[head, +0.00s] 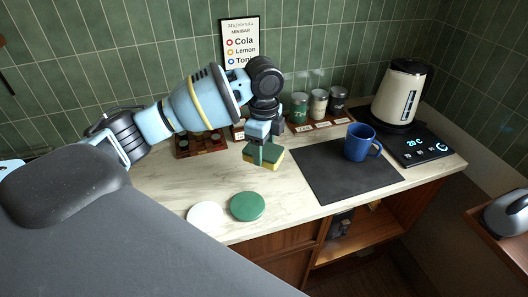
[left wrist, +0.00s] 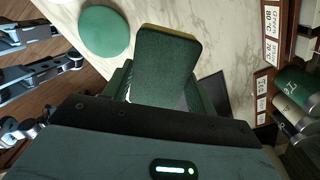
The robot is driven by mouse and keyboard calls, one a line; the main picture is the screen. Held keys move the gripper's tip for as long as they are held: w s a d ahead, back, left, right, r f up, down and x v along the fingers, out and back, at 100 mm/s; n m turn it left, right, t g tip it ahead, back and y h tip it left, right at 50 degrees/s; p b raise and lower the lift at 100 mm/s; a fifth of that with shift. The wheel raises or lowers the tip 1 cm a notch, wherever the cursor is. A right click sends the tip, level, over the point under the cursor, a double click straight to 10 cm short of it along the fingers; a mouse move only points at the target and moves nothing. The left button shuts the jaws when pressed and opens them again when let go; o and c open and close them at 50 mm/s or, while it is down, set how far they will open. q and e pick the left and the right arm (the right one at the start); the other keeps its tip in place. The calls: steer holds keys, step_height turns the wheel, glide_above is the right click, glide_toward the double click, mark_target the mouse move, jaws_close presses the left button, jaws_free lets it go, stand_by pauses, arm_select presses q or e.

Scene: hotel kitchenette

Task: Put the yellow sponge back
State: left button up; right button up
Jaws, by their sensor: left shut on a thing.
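The yellow sponge (head: 264,157) has a dark green scouring side. My left gripper (head: 265,142) is shut on it and holds it over the pale marble counter, left of the dark mat. In the left wrist view the sponge (left wrist: 165,62) shows its green face, with a thin yellow edge, between the fingers (left wrist: 163,90). The head view does not clearly show whether it touches the counter. A green round disc (head: 247,206) and a white round disc (head: 206,216) lie at the counter's front edge. My right gripper is not in view.
A blue mug (head: 361,143) stands on the dark mat (head: 342,177). Several canisters (head: 318,104) stand in a labelled row at the back. A kettle (head: 400,92) stands at the right. A wooden rack (head: 200,145) is behind my left arm. Counter around the discs is bare.

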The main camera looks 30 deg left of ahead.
arm_select(q)
steer(key=s+d+f+n, duration=0.1)
steer(key=s+d+n, duration=0.6)
steer(key=n, duration=0.9)
steer(key=s, duration=0.3)
steer(key=shift+d+f+n, duration=0.25)
steer(key=shift+d+n, duration=0.05)
steer(key=shift+a, duration=0.15)
